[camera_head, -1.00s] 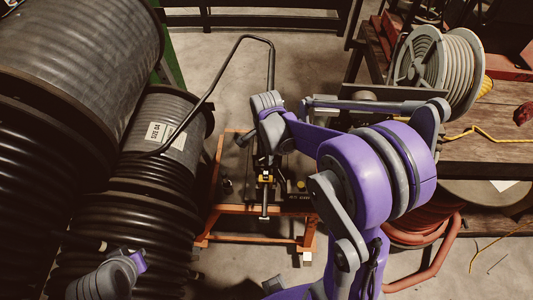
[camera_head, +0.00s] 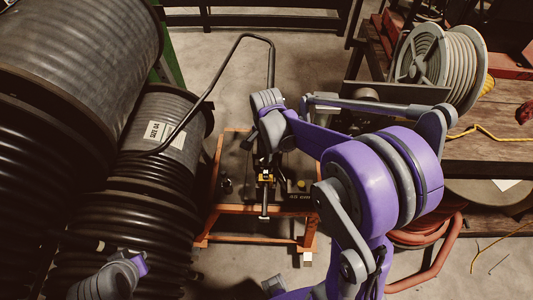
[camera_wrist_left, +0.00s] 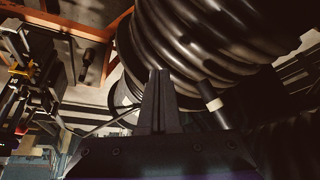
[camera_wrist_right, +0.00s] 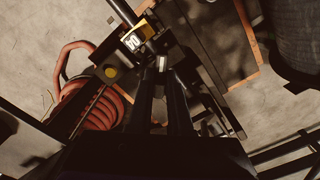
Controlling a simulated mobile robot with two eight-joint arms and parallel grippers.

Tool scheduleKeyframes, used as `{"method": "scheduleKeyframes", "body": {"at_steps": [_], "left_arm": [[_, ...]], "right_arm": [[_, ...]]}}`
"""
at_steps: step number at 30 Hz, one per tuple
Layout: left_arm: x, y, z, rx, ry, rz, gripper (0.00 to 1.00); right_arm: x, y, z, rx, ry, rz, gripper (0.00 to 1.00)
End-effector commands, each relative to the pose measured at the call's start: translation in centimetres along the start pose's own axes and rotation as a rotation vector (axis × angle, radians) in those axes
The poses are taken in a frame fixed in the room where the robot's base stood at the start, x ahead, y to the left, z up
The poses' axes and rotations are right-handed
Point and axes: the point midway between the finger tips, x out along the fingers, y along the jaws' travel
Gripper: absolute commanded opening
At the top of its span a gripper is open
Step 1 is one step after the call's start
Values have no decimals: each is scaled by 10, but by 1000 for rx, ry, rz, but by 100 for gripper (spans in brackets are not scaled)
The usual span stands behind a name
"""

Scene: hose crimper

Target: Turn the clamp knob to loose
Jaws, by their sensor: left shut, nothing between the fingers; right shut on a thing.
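The hose crimper (camera_head: 290,197) stands on an orange frame (camera_head: 240,209) in the middle of the head view. A long bent lever (camera_head: 215,85) rises from it. My right gripper (camera_wrist_right: 161,72) reaches down onto the crimper from behind and is shut. In the right wrist view, a small pale metal piece (camera_wrist_right: 162,62) shows at its fingertips. I take this to be part of the clamp knob, which the fingers mostly hide. A yellow block (camera_wrist_right: 140,36) with a marking sits just beyond it. My left gripper (camera_wrist_left: 157,74) is shut and empty, away from the crimper, near black hose.
Large hose reels (camera_head: 75,60) fill the left side, with a smaller reel (camera_head: 165,135) close to the crimper. A wooden bench (camera_head: 490,150) with a grey hose reel (camera_head: 455,75) stands right. Red hose coils (camera_head: 420,236) lie below it. The floor in front of the frame is clear.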

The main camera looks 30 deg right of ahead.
Motion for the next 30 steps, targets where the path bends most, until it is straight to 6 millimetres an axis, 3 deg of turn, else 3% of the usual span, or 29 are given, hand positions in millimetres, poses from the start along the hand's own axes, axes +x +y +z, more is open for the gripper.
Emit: {"method": "scheduleKeyframes", "body": {"at_steps": [30], "left_arm": [[28, 0, 28, 0, -22, 0, 0]], "right_arm": [[0, 0, 0, -961, 1, 0, 0]]}}
